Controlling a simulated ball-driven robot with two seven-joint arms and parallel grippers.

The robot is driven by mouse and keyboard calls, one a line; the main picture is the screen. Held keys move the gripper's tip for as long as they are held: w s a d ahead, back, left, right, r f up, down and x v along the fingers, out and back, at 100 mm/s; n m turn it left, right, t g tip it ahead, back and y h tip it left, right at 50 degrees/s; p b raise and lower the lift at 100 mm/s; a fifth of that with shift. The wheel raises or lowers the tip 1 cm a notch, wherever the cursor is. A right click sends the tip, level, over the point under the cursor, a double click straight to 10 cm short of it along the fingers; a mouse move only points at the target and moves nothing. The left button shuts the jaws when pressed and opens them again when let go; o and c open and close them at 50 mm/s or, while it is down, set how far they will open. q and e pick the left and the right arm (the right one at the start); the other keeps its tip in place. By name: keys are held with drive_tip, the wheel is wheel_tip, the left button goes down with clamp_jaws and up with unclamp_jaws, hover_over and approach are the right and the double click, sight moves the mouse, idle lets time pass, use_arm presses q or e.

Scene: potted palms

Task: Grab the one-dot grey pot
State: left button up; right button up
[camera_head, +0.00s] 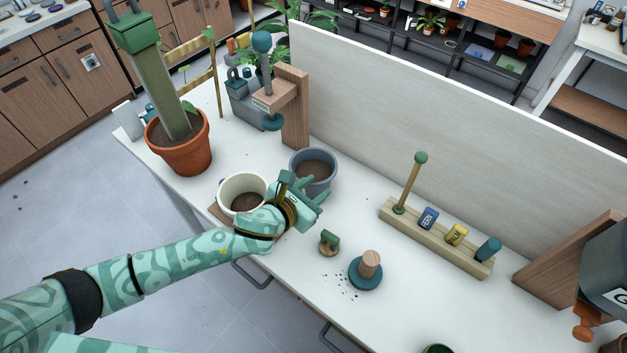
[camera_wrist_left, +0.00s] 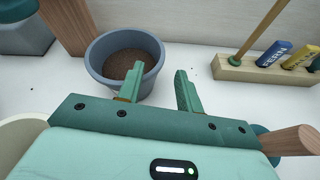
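A blue-grey pot (camera_head: 329,178) with dark soil stands upright on the white table near the upright board; it also shows in the wrist view (camera_wrist_left: 101,75). I see no dot mark on the side that shows. My left gripper (camera_head: 309,187) is open and empty, right beside the pot. In the wrist view, one finger of it (camera_wrist_left: 160,80) overlaps the pot's right wall and the other is to the right, clear of the pot. I cannot tell whether the finger touches the pot. My right gripper is not in view.
A cream pot (camera_head: 229,184) stands left of the grey pot, close under my left arm. A wooden stand (camera_head: 293,110) is behind. A peg rack (camera_head: 438,240) with labelled tags, a teal tamper (camera_head: 366,275) and a small green-topped stamp (camera_head: 329,242) are to the right.

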sight(329, 181)
use_arm(q)
drive_tip(key=shift+x, duration=0.9)
drive_tip(key=b+x, duration=0.2)
drive_tip(key=x, duration=0.2)
drive_tip(key=shift+w+f, duration=0.35)
drive_tip(key=shift+w+d+b, duration=0.2)
drive_tip(key=shift+w+b, duration=0.05)
drive_tip(key=shift+b, duration=0.05)
drive_tip(key=shift+s, duration=0.1)
clamp_jaws()
